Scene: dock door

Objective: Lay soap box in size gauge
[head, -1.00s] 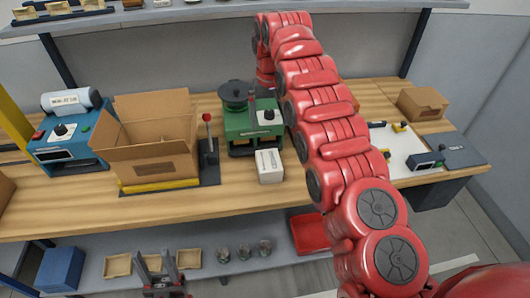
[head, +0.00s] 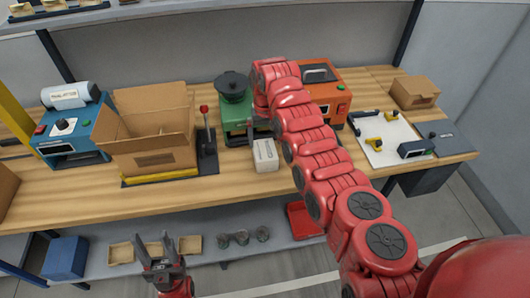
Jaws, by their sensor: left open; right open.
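The soap box appears to be the small white box (head: 265,155), standing upright near the front middle of the bench. The size gauge looks like the white board (head: 384,150) at the right, with a black bar and yellow pieces on it; I cannot be certain of this. My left gripper (head: 163,265) is open and empty, low in front of the bench and left of the white box. My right arm reaches over the bench just right of the white box.
An open carton (head: 150,145) on a dark stand, a green machine (head: 235,115) and an orange machine (head: 325,85) stand on the bench. A blue labeller (head: 70,130) is at left, a brown box (head: 414,92) at right. Bare wood lies along the front edge.

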